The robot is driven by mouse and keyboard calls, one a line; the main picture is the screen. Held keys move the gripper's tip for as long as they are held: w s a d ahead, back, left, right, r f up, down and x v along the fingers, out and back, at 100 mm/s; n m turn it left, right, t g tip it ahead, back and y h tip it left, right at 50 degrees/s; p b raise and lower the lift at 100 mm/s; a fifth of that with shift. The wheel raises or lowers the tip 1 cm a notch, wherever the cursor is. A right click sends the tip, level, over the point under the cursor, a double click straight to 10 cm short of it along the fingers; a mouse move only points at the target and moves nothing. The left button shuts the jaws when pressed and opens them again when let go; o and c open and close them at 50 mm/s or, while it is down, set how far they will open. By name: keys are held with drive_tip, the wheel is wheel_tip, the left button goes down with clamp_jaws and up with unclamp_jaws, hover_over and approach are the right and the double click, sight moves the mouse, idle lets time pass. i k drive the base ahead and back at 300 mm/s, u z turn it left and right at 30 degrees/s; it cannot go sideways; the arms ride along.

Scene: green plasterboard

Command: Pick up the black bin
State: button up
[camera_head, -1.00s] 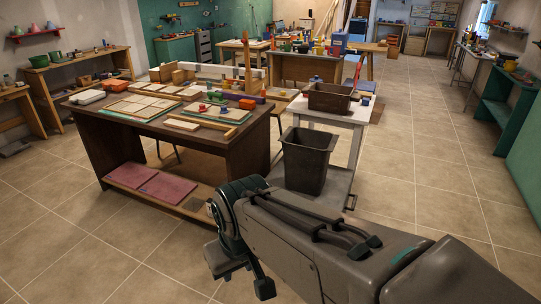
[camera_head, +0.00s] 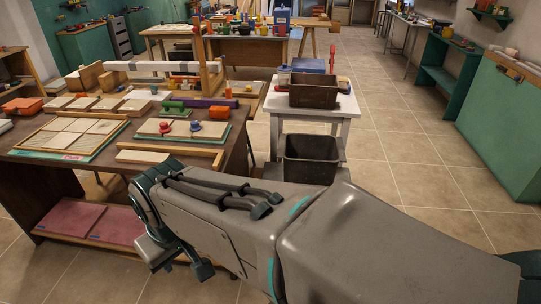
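The black bin (camera_head: 311,170) is a dark, open-topped, tapered container, upright at the near side of a small white table. The bin stands apart from the visible arm end.
A dark brown crate (camera_head: 313,95) sits on the white table (camera_head: 345,106) behind the bin. A dark wooden workbench (camera_head: 52,176) with boards and small blocks stands at left. Open tiled floor (camera_head: 410,150) lies between.

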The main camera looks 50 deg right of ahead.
sight(308, 174)
drive_tip(key=z, duration=0.55)
drive_tip(key=i, duration=0.9)
drive_tip(key=z, duration=1.45)
drive_tip(key=i, duration=0.5)
drive_tip(key=z, duration=0.4)
